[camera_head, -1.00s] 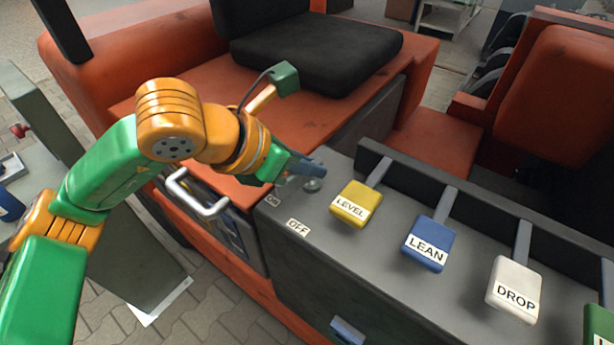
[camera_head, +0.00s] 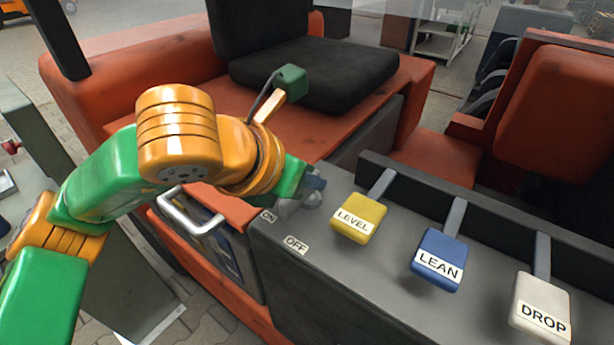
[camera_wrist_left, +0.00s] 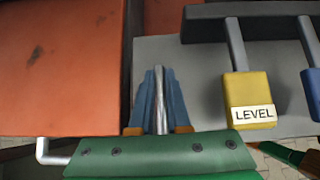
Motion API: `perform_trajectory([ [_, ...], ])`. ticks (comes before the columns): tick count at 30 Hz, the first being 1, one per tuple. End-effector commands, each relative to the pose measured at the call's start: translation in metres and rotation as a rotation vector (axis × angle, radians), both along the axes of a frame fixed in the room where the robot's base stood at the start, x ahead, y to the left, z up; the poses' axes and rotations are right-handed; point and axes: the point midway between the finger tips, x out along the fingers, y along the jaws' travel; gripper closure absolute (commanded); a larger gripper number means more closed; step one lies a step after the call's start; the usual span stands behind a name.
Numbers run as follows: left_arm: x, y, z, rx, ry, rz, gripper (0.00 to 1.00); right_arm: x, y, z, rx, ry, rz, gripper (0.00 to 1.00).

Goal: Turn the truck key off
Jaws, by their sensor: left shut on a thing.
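The truck key (camera_wrist_left: 160,98) shows in the left wrist view as a thin silver piece between the two blue fingers. My left gripper (camera_head: 314,184) is shut on it, above the near left corner of the grey console (camera_head: 285,280). In the head view the fingers and green hand mostly hide the key, and a round grey key base (camera_head: 313,200) shows just below them. An ON label (camera_head: 268,216) and an OFF label (camera_head: 296,245) lie on the console top near it. I cannot tell which label the key points to.
Right of the key stand a yellow LEVEL lever (camera_head: 358,218), a blue LEAN lever (camera_head: 438,260) and a white DROP lever (camera_head: 540,305). A black seat cushion (camera_head: 315,75) lies behind. A pale metal handle (camera_head: 190,215) sits below my left forearm.

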Motion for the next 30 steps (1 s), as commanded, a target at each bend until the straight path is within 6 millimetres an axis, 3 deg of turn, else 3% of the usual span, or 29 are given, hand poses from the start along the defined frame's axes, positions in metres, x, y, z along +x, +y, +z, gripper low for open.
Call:
perform_trajectory([
  [1,0.001,0.000,0.001,-0.002,-0.002,0.003,1.00,0.000,0.000,0.000,0.000,0.000,0.000,0.50],
  [2,0.001,0.000,0.001,-0.002,-0.002,0.003,0.80,0.000,0.000,0.000,0.000,0.000,0.000,0.50],
  [5,0.001,0.000,0.001,-0.001,-0.002,0.003,0.55,0.000,0.000,0.000,0.000,0.000,0.000,0.50],
  [14,-0.001,0.001,0.002,-0.002,-0.002,0.001,0.55,0.000,-0.001,0.000,-0.001,0.000,0.000,0.50],
  [24,-0.036,0.026,0.046,-0.002,-0.004,0.002,0.55,0.000,-0.001,-0.008,-0.002,0.000,0.001,0.50],
  [30,-0.041,0.029,0.051,-0.001,-0.001,0.001,0.55,0.000,-0.001,-0.008,-0.002,0.000,0.001,0.50],
])
